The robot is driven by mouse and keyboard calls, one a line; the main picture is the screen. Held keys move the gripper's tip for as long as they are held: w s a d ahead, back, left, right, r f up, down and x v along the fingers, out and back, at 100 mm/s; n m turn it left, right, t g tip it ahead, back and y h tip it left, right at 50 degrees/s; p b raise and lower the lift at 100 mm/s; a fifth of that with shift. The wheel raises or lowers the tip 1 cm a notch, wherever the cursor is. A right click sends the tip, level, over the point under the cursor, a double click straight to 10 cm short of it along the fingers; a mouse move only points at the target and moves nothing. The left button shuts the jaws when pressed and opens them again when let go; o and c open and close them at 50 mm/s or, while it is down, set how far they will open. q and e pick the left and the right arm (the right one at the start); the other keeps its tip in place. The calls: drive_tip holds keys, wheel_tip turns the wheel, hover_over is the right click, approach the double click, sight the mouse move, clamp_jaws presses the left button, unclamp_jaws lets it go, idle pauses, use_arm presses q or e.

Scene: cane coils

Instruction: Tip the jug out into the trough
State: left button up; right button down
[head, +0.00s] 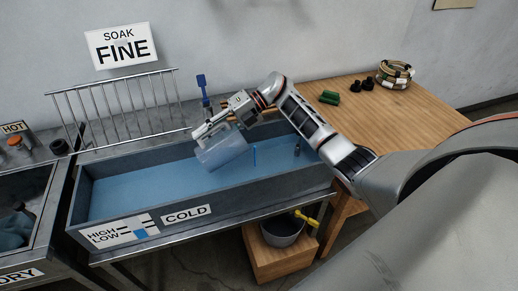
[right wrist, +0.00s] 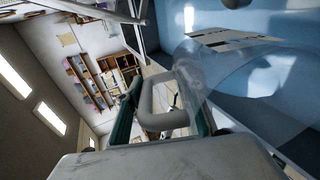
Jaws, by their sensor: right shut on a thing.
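A clear jug (head: 222,150) is tilted on its side over the long grey trough (head: 275,172), which has a blue inside. My right gripper (head: 212,127) is shut on the jug's handle. In the right wrist view the pale handle (right wrist: 150,107) lies between the two fingers of my right gripper (right wrist: 160,115), and the clear jug body (right wrist: 210,80) reaches toward the blue trough. My left gripper is not in view.
A metal rack (head: 115,105) stands behind the trough. A blue upright handle (head: 202,85) rises at its back edge. A wooden table (head: 400,120) at right bears a cane coil (head: 394,73) and green and black items. A bucket (head: 282,232) sits below the trough.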

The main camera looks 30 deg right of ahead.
drive_tip(key=shift+a+r, duration=0.1)
drive_tip(key=shift+r, duration=0.1)
drive_tip(key=shift+d, duration=0.25)
drive_tip(key=shift+r+y, duration=0.2)
drive_tip(key=shift+y, duration=0.1)
drive_tip(key=shift+d+r, duration=0.15)
